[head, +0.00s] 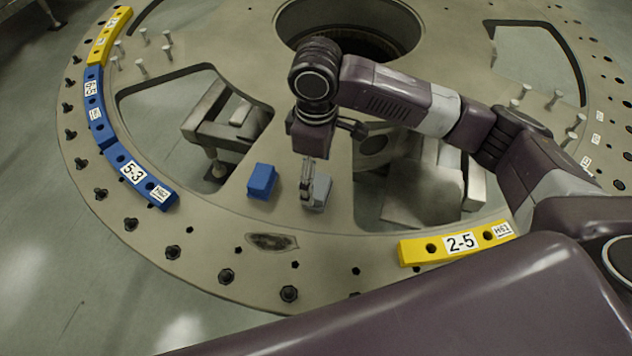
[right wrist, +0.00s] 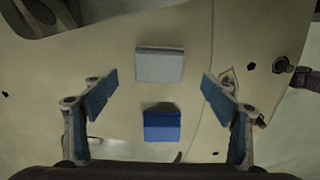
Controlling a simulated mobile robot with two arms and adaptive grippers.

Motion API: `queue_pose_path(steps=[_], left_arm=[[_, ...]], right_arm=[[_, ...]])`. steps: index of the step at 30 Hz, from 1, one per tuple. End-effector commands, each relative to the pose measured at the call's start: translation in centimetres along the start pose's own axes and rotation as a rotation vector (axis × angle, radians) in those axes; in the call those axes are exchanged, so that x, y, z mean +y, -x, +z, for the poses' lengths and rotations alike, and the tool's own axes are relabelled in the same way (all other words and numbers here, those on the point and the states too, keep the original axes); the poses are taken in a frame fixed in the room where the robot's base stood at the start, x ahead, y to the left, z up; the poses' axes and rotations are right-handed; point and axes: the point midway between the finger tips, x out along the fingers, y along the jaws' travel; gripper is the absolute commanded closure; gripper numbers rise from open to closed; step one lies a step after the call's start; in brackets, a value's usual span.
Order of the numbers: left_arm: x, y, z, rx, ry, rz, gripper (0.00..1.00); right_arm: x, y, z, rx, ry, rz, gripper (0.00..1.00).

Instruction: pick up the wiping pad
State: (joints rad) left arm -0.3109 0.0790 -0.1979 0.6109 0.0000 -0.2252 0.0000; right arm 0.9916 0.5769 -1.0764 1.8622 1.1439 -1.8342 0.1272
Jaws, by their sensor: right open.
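Two small blocks lie on the turret plate (head: 225,215): a blue one (head: 262,181) and a light grey one (head: 321,190). I cannot tell for sure which of them is the wiping pad. My right gripper (head: 308,182) points down over the plate, beside the grey block and partly overlapping it in the head view. In the right wrist view, my right gripper (right wrist: 161,97) has its blue-faced fingers wide apart with nothing between them. The blue block (right wrist: 162,126) shows low between the fingers, and the grey block (right wrist: 160,66) lies just beyond the fingertips. My left gripper is out of view.
A dark worn patch (head: 271,241) marks the plate in front of the blocks. Blue (head: 137,178) and yellow (head: 455,245) labelled segments sit along the rim, with bolts around them. The plate has a large round hole (head: 350,30) and several cut-outs.

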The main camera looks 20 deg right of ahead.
Motion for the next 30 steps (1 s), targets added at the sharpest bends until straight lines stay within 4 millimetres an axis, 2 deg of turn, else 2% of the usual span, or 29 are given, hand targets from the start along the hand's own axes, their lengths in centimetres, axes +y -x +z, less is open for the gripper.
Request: queue_pose_path(steps=[2, 5, 10, 12, 15, 20, 27, 30], left_arm=[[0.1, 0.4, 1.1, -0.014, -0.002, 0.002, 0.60], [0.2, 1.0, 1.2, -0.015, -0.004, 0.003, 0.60], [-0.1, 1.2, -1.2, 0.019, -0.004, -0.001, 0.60], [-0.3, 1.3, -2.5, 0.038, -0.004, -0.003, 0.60], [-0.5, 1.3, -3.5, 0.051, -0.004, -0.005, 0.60], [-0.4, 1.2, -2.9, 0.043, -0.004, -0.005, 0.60], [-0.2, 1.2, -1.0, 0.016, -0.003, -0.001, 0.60], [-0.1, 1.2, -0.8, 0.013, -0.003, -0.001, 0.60]], right_arm=[[0.0, -0.8, 0.2, -0.003, -0.001, 0.000, 0.22], [-0.1, -2.2, 0.6, -0.004, -0.001, -0.001, 0.22], [-0.1, -4.7, 0.7, -0.002, -0.001, 0.001, 0.22], [-0.1, -5.2, 0.6, -0.001, 0.000, 0.001, 0.22], [-0.1, -5.4, 0.6, 0.001, 0.001, 0.002, 0.22], [-0.1, -5.4, 0.6, 0.000, 0.001, 0.002, 0.23], [-0.1, -5.4, 0.6, 0.000, 0.001, 0.002, 0.49], [-0.1, -5.4, 0.6, 0.000, 0.001, 0.002, 0.60]])
